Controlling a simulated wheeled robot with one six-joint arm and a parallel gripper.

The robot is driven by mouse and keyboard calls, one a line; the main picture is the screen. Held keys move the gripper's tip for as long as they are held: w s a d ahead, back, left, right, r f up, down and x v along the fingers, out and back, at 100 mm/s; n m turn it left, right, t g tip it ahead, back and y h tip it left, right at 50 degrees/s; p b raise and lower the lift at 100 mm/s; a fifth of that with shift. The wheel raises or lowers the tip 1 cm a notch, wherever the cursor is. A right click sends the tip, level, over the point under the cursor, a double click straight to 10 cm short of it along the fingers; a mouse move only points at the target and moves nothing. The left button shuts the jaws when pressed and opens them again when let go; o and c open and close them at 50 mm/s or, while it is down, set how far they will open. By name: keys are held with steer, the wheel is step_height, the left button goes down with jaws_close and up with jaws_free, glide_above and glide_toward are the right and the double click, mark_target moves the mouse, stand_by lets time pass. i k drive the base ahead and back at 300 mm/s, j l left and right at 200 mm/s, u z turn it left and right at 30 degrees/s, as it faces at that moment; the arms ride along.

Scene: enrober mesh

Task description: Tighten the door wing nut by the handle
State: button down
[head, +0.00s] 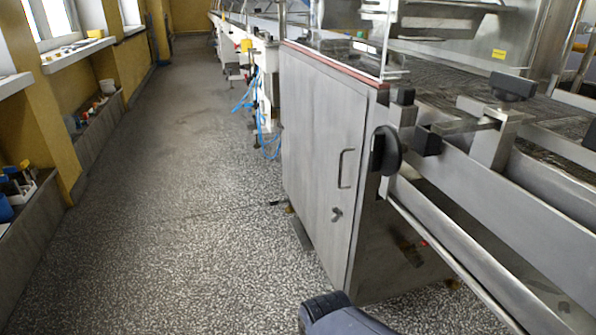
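The door wing nut (337,214) is a small metal piece on the grey cabinet door (318,150), near its right edge and below the handle. The handle (345,168) is a vertical metal bar bent at both ends. The door looks closed. At this size I cannot tell how tight the wing nut is or its exact angle. My gripper is not in view; only a dark rounded part of my arm shows at the bottom edge, below the door.
A black round knob (387,150) sticks out right of the door. Metal rails (460,250) of the machine run along the right. Blue hoses (262,120) hang behind the cabinet. The speckled floor (170,230) to the left is clear, up to the yellow wall.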

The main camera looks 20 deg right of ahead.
mark_target(338, 212)
steer(key=i+j+z, duration=0.8)
steer(key=i+l, duration=0.05)
